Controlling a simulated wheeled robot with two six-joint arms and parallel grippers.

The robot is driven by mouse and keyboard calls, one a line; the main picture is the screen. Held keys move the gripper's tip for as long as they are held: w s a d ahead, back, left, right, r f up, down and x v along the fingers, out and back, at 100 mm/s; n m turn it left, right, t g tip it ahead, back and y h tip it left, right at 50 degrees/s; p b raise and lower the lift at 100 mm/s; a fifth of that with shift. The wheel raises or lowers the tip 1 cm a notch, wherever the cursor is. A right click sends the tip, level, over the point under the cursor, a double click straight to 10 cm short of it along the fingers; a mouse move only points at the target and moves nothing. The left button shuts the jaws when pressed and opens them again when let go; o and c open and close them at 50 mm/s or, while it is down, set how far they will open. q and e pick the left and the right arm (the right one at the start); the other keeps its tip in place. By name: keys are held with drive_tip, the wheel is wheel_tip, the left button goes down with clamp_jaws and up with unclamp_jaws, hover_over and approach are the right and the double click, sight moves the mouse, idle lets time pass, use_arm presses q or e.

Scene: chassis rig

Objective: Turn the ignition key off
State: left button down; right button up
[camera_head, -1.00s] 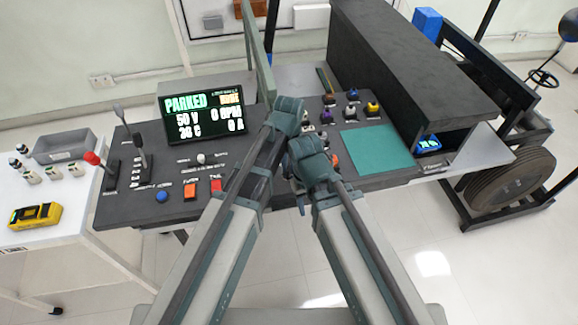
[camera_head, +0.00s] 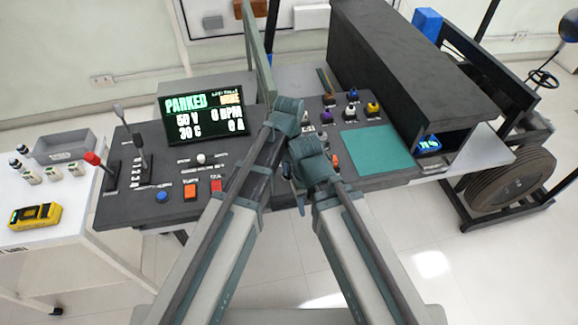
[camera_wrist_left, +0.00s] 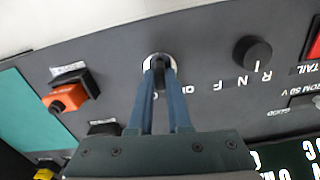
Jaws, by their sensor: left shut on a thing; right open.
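The ignition key's round silver lock (camera_wrist_left: 148,64) shows in the left wrist view, set in the dark panel near its edge. My left gripper (camera_wrist_left: 161,64) is shut on the key there, its two blue fingers reaching down over the lock. Only a small dark part of the key shows between the fingertips, so its exact angle is hard to read. The lettering beside the lock is partly covered by the fingers. In the head view the key is hidden behind my arms. My right gripper (camera_head: 294,188) is open, low by the panel's front edge, with its fingers partly hidden.
A black selector knob (camera_wrist_left: 257,53) and an orange switch (camera_wrist_left: 68,97) flank the lock. The display (camera_head: 206,115) reads PARKED and 0 RPM. Levers (camera_head: 140,155) stand at the panel's left. A teal mat (camera_head: 375,152) lies clear at the right, beside a dark raised housing (camera_head: 410,65).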

sight(289, 168)
use_arm(q)
drive_tip(key=n, duration=0.3)
drive_tip(key=shift+n, duration=2.1)
drive_tip(key=c, duration=0.9)
unclamp_jaws()
drive_tip(key=shift+o, duration=0.2)
drive_tip(key=shift+r, duration=0.15)
wheel_tip(289, 168, up, 14)
drive_tip(key=p, duration=1.4)
drive_tip(key=shift+f, duration=0.25)
